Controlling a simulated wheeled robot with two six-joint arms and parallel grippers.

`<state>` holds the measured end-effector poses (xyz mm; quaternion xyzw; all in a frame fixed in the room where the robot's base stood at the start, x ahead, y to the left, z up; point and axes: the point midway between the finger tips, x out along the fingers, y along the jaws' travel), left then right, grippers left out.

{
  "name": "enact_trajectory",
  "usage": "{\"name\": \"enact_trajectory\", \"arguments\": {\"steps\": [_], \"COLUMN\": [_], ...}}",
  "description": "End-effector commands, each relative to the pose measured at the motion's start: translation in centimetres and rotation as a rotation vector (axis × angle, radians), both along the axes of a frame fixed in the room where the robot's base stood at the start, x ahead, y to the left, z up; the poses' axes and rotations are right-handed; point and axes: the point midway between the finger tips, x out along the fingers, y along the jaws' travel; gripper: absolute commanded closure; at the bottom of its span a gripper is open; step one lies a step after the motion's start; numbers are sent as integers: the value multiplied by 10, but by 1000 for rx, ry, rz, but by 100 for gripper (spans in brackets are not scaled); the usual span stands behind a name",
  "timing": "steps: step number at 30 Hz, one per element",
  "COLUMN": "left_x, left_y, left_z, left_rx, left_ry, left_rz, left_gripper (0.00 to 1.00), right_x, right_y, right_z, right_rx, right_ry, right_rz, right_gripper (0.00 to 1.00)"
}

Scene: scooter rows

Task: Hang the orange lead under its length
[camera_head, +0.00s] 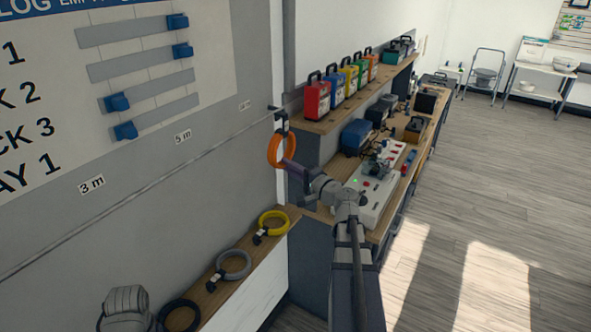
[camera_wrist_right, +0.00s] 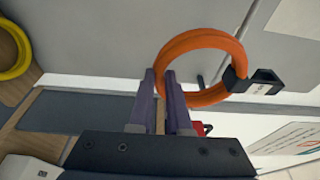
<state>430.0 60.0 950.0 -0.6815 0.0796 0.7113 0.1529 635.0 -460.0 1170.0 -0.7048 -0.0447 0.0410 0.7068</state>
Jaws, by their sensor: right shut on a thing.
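The orange lead (camera_head: 281,150) is a coil held up at the wall, by the right end of the rail. A black clip with a tag (camera_head: 281,122) sits at its top, close to the rail; I cannot tell whether it is hooked on. My right gripper (camera_head: 288,164) is shut on the coil's lower part. In the right wrist view the purple fingers (camera_wrist_right: 162,76) meet the near edge of the orange coil (camera_wrist_right: 198,42), with its black clip (camera_wrist_right: 252,82) at right. The length labels read 3 m (camera_head: 91,184) and 5 m (camera_head: 183,137); a third (camera_head: 245,106) is too small to read.
The thin rail (camera_head: 150,196) runs along the grey wall panel. Yellow (camera_head: 273,222), grey (camera_head: 234,265) and black (camera_head: 180,315) coils lie on the wooden ledge below. A shelf with several coloured cases (camera_head: 317,97) and a cluttered bench stand at right. The floor at right is clear.

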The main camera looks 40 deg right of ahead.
Motion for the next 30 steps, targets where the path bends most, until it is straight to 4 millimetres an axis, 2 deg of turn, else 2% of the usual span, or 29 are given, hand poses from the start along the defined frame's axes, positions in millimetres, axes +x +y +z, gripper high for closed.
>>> {"name": "enact_trajectory", "arguments": {"steps": [29, 30], "left_x": [0, 0], "left_y": [0, 0], "left_z": [0, -4], "left_rx": [0, 0], "left_ry": [0, 0], "left_rz": [0, 0], "left_gripper": [50, 50], "right_x": [70, 70], "right_y": [29, 29], "right_z": [0, -4], "right_rx": [1, 1], "right_ry": [0, 0], "right_rz": [2, 1], "right_gripper": [100, 100]}}
